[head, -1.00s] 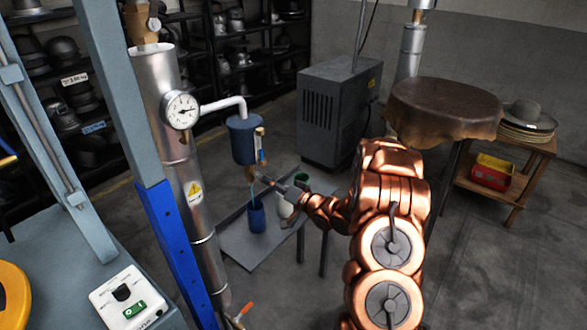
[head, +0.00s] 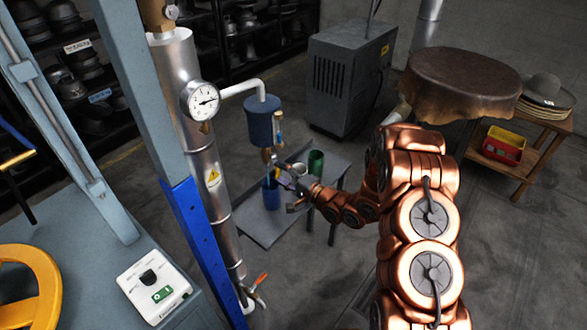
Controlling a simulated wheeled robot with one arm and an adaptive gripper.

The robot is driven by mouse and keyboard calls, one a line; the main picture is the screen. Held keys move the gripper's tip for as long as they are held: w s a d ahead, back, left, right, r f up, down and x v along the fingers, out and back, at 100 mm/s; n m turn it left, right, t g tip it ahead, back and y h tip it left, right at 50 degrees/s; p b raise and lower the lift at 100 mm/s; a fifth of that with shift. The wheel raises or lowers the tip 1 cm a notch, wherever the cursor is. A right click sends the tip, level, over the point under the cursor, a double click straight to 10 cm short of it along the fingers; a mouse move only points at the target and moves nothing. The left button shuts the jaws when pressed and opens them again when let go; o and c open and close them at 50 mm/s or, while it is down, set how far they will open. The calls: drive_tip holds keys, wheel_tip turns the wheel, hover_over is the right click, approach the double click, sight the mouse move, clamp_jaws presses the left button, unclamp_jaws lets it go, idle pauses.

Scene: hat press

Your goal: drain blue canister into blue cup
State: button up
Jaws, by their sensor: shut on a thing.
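The blue canister (head: 263,124) hangs from a white pipe in the head view, with a small level tube (head: 279,126) on its right side. A brass tap (head: 268,154) sits under it. The blue cup (head: 271,195) stands upright on the grey low table, below the tap. A thin pale streak shows between tap and cup.
A green cup (head: 316,163) and a pale cup (head: 299,170) stand right of the blue cup on the grey low table (head: 258,229). A tall metal column with a gauge (head: 202,101) and a blue post (head: 200,245) stand to the left. A leather-covered round table (head: 463,82) is at right.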

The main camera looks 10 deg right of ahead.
drive_tip(key=shift+s+a, duration=0.1)
idle(0.4)
drive_tip(key=o, duration=1.7)
drive_tip(key=v, duration=1.2)
